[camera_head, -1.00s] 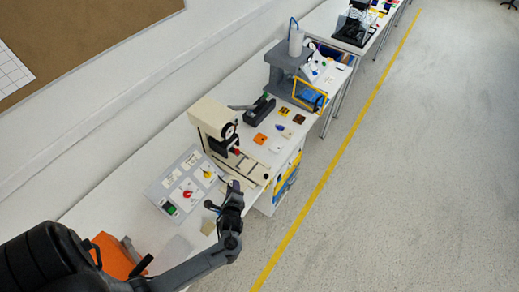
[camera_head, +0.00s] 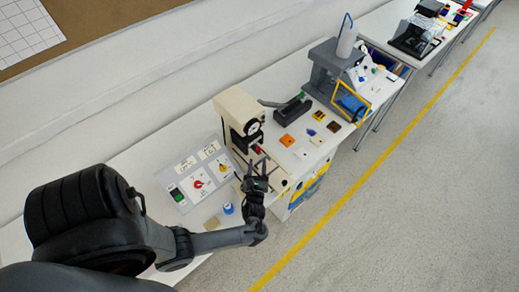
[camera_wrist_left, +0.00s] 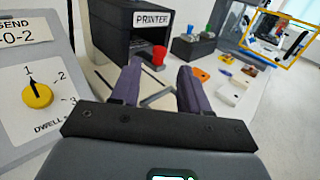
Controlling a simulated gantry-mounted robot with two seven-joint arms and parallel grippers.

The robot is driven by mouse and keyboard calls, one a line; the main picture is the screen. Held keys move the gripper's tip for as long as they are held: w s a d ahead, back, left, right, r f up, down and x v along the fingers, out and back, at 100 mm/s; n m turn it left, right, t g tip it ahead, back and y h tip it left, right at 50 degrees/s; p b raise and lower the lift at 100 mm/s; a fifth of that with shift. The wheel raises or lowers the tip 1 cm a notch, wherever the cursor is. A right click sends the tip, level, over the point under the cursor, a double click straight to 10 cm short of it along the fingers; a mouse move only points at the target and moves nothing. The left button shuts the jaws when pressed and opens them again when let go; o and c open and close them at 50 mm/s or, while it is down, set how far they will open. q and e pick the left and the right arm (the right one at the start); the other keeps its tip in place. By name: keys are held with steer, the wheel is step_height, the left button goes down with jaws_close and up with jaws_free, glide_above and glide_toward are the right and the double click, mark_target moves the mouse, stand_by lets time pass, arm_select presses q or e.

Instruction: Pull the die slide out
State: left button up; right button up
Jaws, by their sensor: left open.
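The cream printer (camera_head: 238,108) stands on the bench; its dark front opening and "PRINTER" label show in the left wrist view (camera_wrist_left: 140,22). A red knob (camera_head: 258,149) sits low at its front and also shows in the left wrist view (camera_wrist_left: 158,56). I cannot tell the die slide's outline apart from the light base plate (camera_wrist_left: 150,92) with dark slots around the knob. My left gripper (camera_head: 256,167) is open and empty in front of the printer. In the left wrist view its two fingers (camera_wrist_left: 157,75) point toward the knob, apart from it. My right gripper is not in view.
A switch panel (camera_head: 182,193) with red and yellow rotary knobs lies left of my left gripper; its yellow dial (camera_wrist_left: 37,93) points at 1. A blue round item (camera_head: 228,208) is nearby. Several small tiles (camera_head: 287,140) and a grey press (camera_head: 327,72) stand beyond. Open floor lies right.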

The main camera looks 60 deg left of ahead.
mark_target(258, 151)
arm_select(q)
steer(key=b+x, duration=0.3)
steer(key=x, duration=0.3)
steer(key=shift+w+a+f, duration=0.1)
steer(key=shift+w+a, duration=0.05)
steer(key=shift+a, duration=0.15)
steer(key=shift+w+a, duration=0.4)
steer(key=shift+a, duration=0.2)
jaws_close()
